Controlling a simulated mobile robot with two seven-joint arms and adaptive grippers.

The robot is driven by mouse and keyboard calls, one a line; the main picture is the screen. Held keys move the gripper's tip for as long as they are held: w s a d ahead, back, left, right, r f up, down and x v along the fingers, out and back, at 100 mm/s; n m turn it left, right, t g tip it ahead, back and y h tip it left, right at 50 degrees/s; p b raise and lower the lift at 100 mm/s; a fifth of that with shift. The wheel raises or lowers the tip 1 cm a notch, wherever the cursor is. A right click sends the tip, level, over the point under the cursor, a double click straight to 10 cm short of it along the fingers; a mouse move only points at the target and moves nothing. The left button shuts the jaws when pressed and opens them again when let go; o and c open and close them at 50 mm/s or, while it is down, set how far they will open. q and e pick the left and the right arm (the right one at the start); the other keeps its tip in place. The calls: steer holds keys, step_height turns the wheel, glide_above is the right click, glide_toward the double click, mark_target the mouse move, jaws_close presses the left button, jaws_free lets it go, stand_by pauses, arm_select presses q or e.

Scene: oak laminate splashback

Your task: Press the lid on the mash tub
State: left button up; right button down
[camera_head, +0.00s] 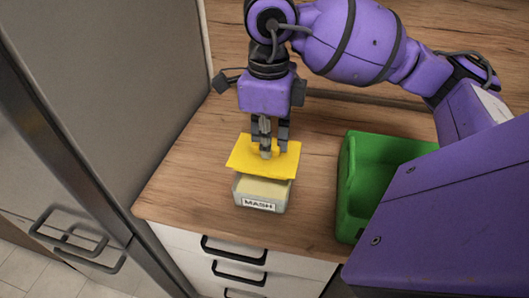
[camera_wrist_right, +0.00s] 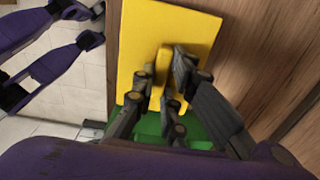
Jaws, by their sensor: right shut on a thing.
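The mash tub (camera_head: 238,200) is a small light grey box with a "MASH" label on its front. It stands on the wooden worktop, and its pale contents show at the open front. The yellow lid (camera_head: 243,158) is a flat square plate with a raised grip in its middle. It is over the back of the tub and above it; whether it touches the rim is hidden. My right gripper (camera_head: 266,152) is shut on the lid's grip. In the right wrist view the lid (camera_wrist_right: 200,30) hides the tub, and the fingers (camera_wrist_right: 168,85) flank the grip.
A green bin (camera_head: 345,190) stands on the worktop (camera_head: 190,170) right of the tub, partly behind my right arm. A tall grey fridge (camera_head: 90,90) borders the worktop on the left. Drawers with black handles (camera_head: 235,250) are below the front edge.

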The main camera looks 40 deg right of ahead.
steer(key=shift+w+a+r, duration=0.1)
steer(key=shift+w+a, duration=0.05)
steer(key=shift+a, duration=0.1)
steer(key=shift+w+d, duration=0.15)
steer(key=shift+f+b, duration=0.5)
steer(key=shift+f, duration=0.4)
step_height(320, 180, down, 4)
steer(key=shift+f+b, duration=0.1)
steer(key=shift+b, duration=1.1)
steer(key=shift+f+b, duration=0.45)
steer(key=shift+f, duration=0.35)
arm_select(q)
steer(key=f, duration=0.1)
steer(key=s+f, duration=0.1)
steer(key=f, duration=0.2)
steer(key=shift+s+a, duration=0.15)
steer(key=shift+s, duration=0.15)
steer(key=shift+s+f, duration=0.1)
steer(key=shift+s+f+g, duration=0.2)
steer(key=shift+f+g, duration=0.05)
steer(key=shift+g, duration=0.05)
